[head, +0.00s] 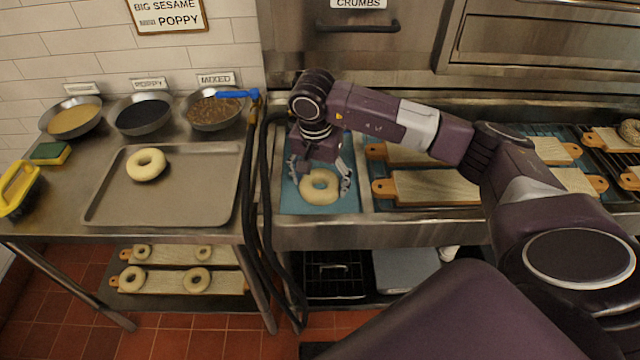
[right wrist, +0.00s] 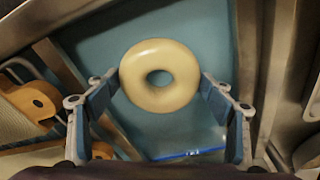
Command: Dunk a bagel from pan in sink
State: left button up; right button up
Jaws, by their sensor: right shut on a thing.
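My right gripper (head: 320,180) is over the sink (head: 318,203), with its fingers on either side of a pale bagel (head: 319,185). In the right wrist view the two fingertips (right wrist: 160,84) are shut on the opposite sides of this bagel (right wrist: 140,90), above the blue sink basin (right wrist: 100,45). I cannot tell whether the bagel touches the water. Another pale bagel (head: 146,165) lies on the metal pan (head: 200,198) on the left table. My left gripper is not in view.
Bowls of toppings (head: 72,119) stand behind the pan. Dark hoses (head: 254,190) run between table and sink. Wooden boards (head: 435,187) lie right of the sink. More bagels (head: 197,280) sit on a lower shelf.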

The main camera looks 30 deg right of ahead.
notch_tip(320, 180, up, 9)
jog(key=p, duration=0.4)
jog(key=shift+f, duration=0.2)
